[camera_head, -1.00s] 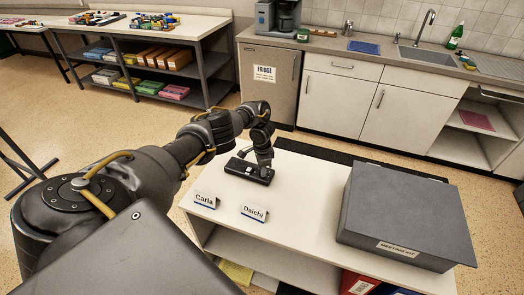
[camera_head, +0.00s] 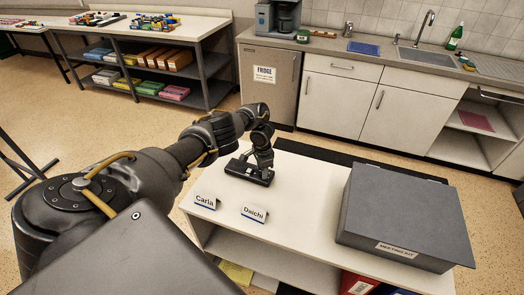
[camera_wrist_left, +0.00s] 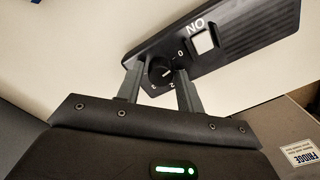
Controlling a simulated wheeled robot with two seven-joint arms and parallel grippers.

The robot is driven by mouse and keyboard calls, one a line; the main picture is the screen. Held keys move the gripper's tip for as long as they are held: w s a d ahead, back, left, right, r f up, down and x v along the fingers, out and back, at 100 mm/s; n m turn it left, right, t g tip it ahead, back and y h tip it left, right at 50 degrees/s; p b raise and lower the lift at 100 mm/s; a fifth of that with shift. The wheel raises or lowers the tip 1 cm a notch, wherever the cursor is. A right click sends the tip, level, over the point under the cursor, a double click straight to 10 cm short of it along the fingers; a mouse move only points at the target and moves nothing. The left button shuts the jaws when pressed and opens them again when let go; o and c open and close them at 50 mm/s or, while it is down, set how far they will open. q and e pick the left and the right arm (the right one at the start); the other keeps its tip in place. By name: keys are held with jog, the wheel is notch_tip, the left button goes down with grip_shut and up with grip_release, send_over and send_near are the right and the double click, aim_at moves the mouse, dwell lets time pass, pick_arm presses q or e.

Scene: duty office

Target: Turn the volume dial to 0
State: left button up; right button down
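A black control box (camera_head: 236,168) lies on the white table; in the left wrist view the box (camera_wrist_left: 255,30) runs diagonally, with a white switch (camera_wrist_left: 204,40) by the letters "NO". Its round black volume dial (camera_wrist_left: 160,72) has a white mark on its face and the numbers 0, 2 and 3 around it. My left gripper (camera_head: 265,172) is over the box from above. In the left wrist view its fingers (camera_wrist_left: 157,80) stand on either side of the dial, very close to it; whether they press on it is unclear. My right gripper is not in view.
Name cards "Carla" (camera_head: 205,201) and "Daichi" (camera_head: 254,214) stand on the table (camera_head: 300,222) in front of the box. A large grey meeting kit case (camera_head: 405,210) fills the table's right side. The fridge (camera_head: 267,85) and sink counter are behind.

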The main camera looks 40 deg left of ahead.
pick_arm(q)
jog(key=shift+r, duration=0.1)
jog(key=shift+r, duration=0.3)
notch_tip(320, 180, up, 10)
jog(key=p, duration=0.3)
dwell(0.4)
